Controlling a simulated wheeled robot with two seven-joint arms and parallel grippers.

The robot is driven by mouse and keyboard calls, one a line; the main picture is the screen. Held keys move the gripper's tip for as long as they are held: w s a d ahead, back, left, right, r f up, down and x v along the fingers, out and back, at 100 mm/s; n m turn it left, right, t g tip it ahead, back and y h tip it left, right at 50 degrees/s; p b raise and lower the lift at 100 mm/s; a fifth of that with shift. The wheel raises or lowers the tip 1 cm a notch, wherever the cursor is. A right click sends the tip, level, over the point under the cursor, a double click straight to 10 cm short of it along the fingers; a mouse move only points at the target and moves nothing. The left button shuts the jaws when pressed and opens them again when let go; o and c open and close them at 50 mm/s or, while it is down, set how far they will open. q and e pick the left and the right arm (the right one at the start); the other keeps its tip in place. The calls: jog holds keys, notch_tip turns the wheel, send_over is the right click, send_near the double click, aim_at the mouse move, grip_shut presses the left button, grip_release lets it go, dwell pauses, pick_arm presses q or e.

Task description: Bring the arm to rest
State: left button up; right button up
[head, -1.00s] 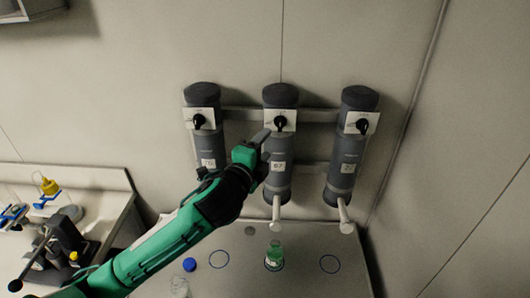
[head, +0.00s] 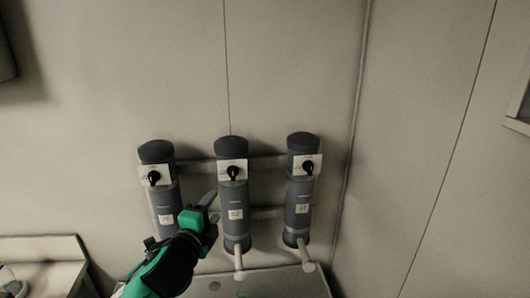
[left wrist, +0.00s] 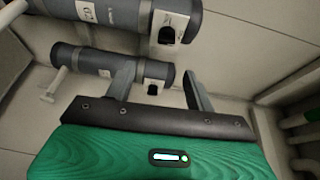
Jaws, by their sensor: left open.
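My left gripper (head: 208,205) is green and black and comes in from the lower left in the head view. It is in front of the gap between the left cylinder (head: 165,200) and the middle cylinder (head: 232,190). In the left wrist view its two grey fingers (left wrist: 160,88) stand apart with nothing between them. One dark cylinder (left wrist: 90,60) lies beyond the fingers and another (left wrist: 130,12) shows at the top. My right gripper is in neither view.
A third cylinder (head: 300,190) hangs at the right on the same wall rack. Each has a black knob on a white plate, and pale spouts show below two. A grey counter (head: 265,285) lies beneath. The wall above is clear.

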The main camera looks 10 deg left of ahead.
pick_arm(q)
jog(key=s+a+f+n+g+y, duration=0.1)
jog(key=s+f+n+g, duration=0.2)
jog(key=s+f+n, duration=0.35)
jog(key=s+f+n+g+y, duration=0.1)
jog(key=s+f+n+g, duration=0.25)
jog(key=s+f, duration=0.6)
jog(key=s+a+f+n+g, duration=0.1)
jog(key=s+f+n+g, duration=0.4)
jog(key=s, duration=0.4)
jog(key=s+a+f+n+g, duration=0.1)
jog(key=s+f+n+g, duration=0.1)
jog(key=s+f, duration=0.6)
notch_tip(320, 180, down, 38)
jog(key=s+g+b, duration=0.1)
jog(key=g+b, duration=0.1)
jog(key=b, duration=0.5)
jog(key=s+a+f+b, duration=0.1)
jog(key=s+f+b, duration=0.1)
jog(key=s+f, duration=0.7)
jog(key=s+a+f+b, duration=0.2)
jog(key=s+f, duration=0.8)
jog(key=f, duration=0.6)
jog(key=shift+s+g+b, duration=0.25)
jog(key=shift+g+b, duration=0.2)
jog(key=shift+b, duration=0.3)
